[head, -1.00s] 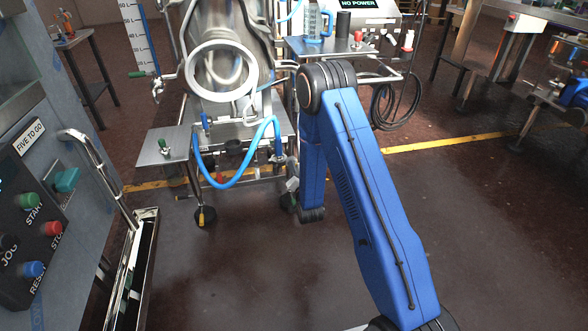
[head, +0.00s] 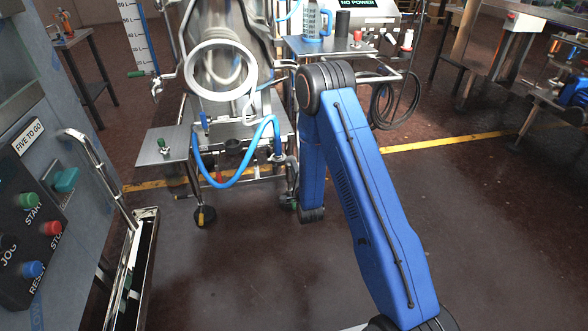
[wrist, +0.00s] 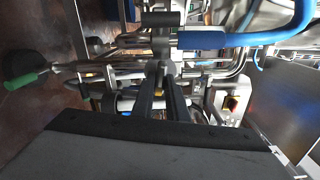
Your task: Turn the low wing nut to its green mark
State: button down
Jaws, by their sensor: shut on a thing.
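In the wrist view the two dark fingers of my gripper (wrist: 161,72) reach up the middle of the picture and are close together. They are shut at the base of a dark grey metal piece with a crossbar (wrist: 161,42), which I take for the low wing nut; its held part is mostly hidden between the fingertips. I cannot make out the green mark for certain. In the head view my blue arm hides the gripper and the nut, low beside the steel machine (head: 222,70).
A blue hose (head: 245,165) loops in front of the machine; it also shows close to the gripper in the wrist view (wrist: 245,38). A green-ended handle (wrist: 22,80) lies left in the wrist view. A control panel (head: 35,215) stands at the left.

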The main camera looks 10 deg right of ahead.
jog(key=shift+f+m, duration=0.15)
jog(key=shift+m, duration=2.3)
jog(key=shift+f+m, duration=0.1)
jog(key=shift+m, duration=2.35)
jog(key=shift+s, duration=0.1)
jog(key=c, duration=1.7)
grip_release()
jog(key=shift+a, duration=0.1)
jog(key=shift+c, duration=0.2)
